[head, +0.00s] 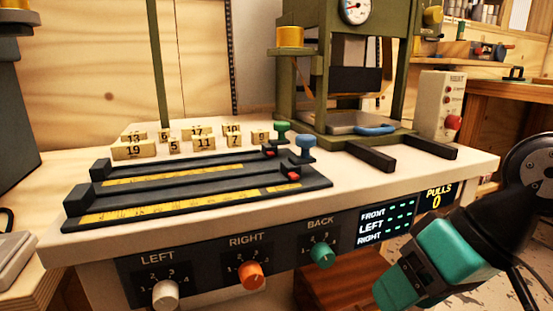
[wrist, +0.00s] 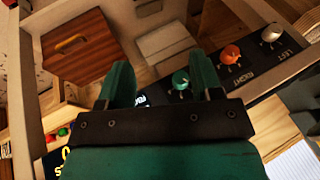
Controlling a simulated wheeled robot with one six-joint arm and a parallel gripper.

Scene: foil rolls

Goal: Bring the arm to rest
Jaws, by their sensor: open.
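My gripper (head: 398,286) is at the lower right in the head view, in front of the right part of the bench's control panel and apart from it. It is green with a dark mount, and it points down and to the left. In the wrist view my gripper (wrist: 161,82) shows two green fingers spread apart with nothing between them. My black arm joint (head: 530,180) is at the right edge of the head view.
The white bench (head: 320,205) carries black slotted rails (head: 200,185), numbered blocks (head: 205,143) and a green press (head: 345,90). Its panel has a white knob (head: 166,294), an orange knob (head: 251,275) and a green knob (head: 323,255). A wooden drawer box (wrist: 80,48) is below.

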